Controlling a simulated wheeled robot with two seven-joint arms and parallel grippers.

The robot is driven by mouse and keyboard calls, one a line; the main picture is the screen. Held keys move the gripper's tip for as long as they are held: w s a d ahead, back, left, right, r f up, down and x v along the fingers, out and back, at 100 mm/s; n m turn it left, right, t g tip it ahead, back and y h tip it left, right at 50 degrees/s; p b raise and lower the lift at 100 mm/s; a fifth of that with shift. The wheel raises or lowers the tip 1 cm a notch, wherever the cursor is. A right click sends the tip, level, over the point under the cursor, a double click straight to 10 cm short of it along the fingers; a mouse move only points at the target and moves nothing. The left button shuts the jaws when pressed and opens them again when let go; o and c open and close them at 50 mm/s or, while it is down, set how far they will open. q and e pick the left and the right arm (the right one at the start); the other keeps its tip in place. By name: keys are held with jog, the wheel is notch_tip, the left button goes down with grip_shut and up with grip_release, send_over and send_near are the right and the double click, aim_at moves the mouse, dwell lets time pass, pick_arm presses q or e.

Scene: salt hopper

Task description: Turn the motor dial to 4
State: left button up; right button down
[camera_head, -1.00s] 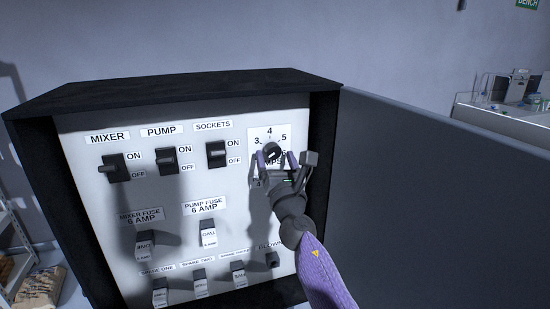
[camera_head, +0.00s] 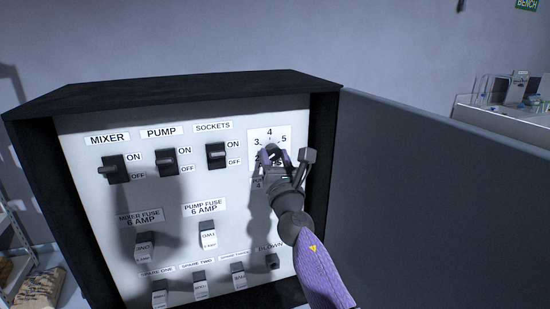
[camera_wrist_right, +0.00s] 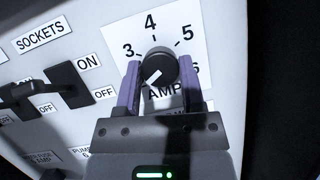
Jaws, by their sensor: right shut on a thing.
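The motor dial (camera_wrist_right: 161,67) is a round black knob on a white scale card (camera_wrist_right: 199,38) marked AMPS. In the right wrist view, 3, 4, 5 and 6 show around it. Its white pointer mark slants to the lower left, below the 3, not at the 4. My right gripper (camera_wrist_right: 160,80) has its purple fingers on either side of the knob and is shut on it. My left gripper is not in view.
Left of the dial are the mixer (camera_head: 116,169), pump (camera_head: 167,161) and sockets (camera_head: 216,154) switches. Fuses sit lower on the panel. The open cabinet door (camera_head: 420,210) stands close on the right of my arm.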

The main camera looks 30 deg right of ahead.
jog(key=shift+m, duration=0.3)
